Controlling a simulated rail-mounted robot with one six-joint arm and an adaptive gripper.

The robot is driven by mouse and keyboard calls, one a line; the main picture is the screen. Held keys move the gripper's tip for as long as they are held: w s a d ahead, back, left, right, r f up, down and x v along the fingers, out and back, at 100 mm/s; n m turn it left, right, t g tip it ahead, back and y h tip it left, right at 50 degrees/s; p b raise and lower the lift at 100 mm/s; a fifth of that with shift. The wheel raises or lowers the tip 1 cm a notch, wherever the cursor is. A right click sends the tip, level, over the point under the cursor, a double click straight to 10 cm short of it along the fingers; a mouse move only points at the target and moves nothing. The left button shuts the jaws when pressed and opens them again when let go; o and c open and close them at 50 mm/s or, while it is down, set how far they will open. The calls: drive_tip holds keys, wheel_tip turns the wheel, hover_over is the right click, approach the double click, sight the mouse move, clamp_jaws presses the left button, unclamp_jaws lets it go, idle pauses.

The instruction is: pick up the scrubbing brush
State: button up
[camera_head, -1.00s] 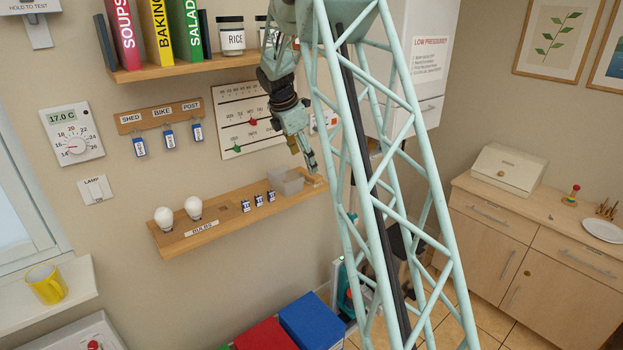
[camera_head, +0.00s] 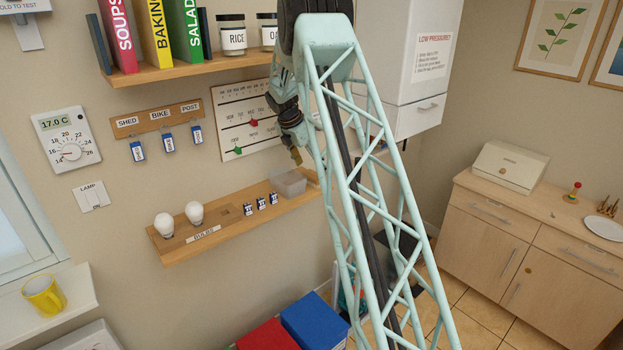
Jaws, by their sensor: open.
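I cannot make out a scrubbing brush in this view. My gripper (camera_head: 297,155) is at the end of my arm, in front of the wall and just above the right part of the wooden bulb shelf (camera_head: 240,228). It is open, with its fingers mostly hidden by my pale green lattice mast. It hangs close above a translucent grey bin (camera_head: 289,182) on that shelf. The right end of the shelf is partly behind the mast.
Two white bulbs (camera_head: 180,218) and several small batteries (camera_head: 261,203) stand on the shelf. A red box (camera_head: 268,336) and a blue box (camera_head: 314,321) are below. A sideboard (camera_head: 540,230) with a bread bin (camera_head: 510,167) is at the right.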

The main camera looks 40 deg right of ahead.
sight(313, 175)
drive_tip(key=shift+f, duration=0.1)
idle(0.3)
drive_tip(key=shift+x, duration=2.4)
drive_tip(key=c, duration=1)
